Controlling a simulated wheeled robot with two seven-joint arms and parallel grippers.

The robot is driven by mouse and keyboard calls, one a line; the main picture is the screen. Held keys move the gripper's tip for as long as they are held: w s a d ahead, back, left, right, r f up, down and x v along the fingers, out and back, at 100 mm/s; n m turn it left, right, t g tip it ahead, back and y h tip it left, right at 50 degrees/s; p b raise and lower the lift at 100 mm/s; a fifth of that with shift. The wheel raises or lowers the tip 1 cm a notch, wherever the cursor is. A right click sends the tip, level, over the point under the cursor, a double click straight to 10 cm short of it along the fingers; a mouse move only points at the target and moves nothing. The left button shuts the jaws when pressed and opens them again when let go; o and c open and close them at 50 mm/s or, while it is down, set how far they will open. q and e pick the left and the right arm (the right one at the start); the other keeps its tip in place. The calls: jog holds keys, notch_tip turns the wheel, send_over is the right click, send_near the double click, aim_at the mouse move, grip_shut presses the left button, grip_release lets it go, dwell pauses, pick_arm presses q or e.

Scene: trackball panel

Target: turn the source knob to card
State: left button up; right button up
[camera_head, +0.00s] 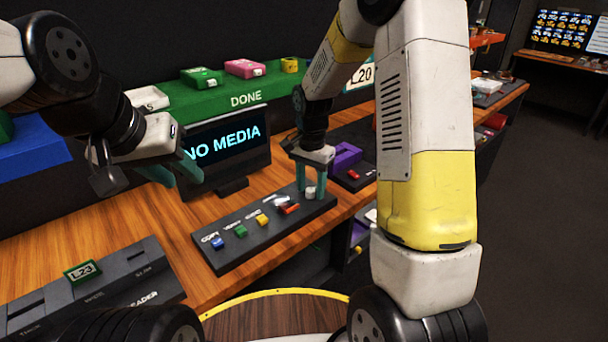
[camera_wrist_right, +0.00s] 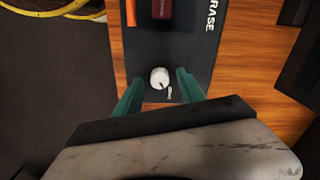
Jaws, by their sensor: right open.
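The source knob (camera_head: 310,192) is a small white round knob at the right end of the dark button panel (camera_head: 240,262). In the right wrist view the knob (camera_wrist_right: 160,78) lies between the fingers of my right gripper (camera_wrist_right: 160,92), with a white mark on the panel beside it. My right gripper (camera_head: 309,184) is open, its teal fingers on either side of the knob, and a gap shows on each side. My left gripper (camera_head: 172,174) hangs in front of the screen, away from the panel; its finger gap is not clear.
Blue (camera_head: 217,243), green, yellow and red buttons line the panel. The screen (camera_head: 228,148) behind reads "NO MEDIA". A dark reader box (camera_head: 120,281) stands at front left. A green "DONE" shelf (camera_head: 215,104) is at the back. Bare wood lies left of the panel.

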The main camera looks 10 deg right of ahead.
grip_shut()
jog(key=shift+n, duration=0.4)
jog(key=n, duration=1.1)
jog(key=shift+a, duration=0.1)
jog(key=shift+n, duration=0.3)
grip_release()
dwell(0.3)
